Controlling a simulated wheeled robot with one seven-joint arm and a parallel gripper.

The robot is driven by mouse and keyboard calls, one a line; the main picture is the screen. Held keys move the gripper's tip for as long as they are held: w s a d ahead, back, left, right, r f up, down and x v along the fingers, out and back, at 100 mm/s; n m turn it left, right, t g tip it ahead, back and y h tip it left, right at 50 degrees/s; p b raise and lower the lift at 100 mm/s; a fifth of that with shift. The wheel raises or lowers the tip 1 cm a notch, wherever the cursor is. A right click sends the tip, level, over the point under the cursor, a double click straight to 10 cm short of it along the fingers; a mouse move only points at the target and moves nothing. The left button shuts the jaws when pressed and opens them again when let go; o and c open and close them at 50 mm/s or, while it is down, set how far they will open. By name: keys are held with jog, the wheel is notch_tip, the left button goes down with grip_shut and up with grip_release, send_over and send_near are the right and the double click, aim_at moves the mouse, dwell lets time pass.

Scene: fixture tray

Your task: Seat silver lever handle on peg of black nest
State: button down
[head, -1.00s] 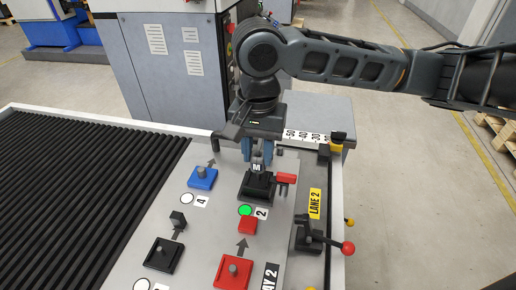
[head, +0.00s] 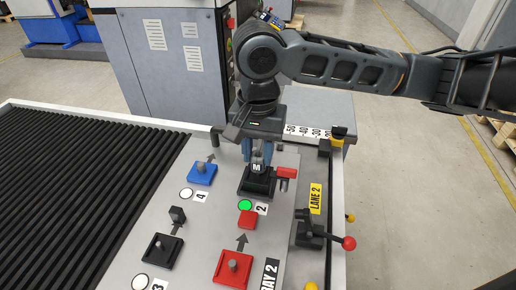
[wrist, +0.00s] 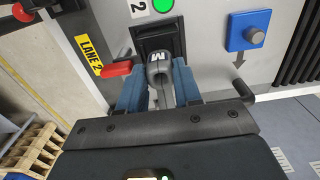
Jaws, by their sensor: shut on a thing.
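The silver lever handle (wrist: 158,70), with an M on its end, is between the fingers of my gripper (head: 257,155). My gripper is shut on it and points down at the black nest (head: 259,187) beside the number 2 label. In the wrist view, the handle's lettered end lies over the black nest (wrist: 155,30). The handle's lower part and the nest's peg are hidden, so I cannot tell whether the handle is around the peg.
A red clamp (head: 286,172) sits right beside the black nest. A blue nest (head: 202,174) with a peg is to the left; a red nest (head: 233,266) and another black nest (head: 160,249) are nearer. A red-knobbed lever (head: 347,243) stands at right.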

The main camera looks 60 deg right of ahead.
jog(key=shift+f+b, duration=0.4)
jog(key=shift+f, duration=0.5)
jog(key=c, duration=0.7)
grip_release()
notch_tip(320, 180, up, 8)
jog(key=shift+f, duration=0.1)
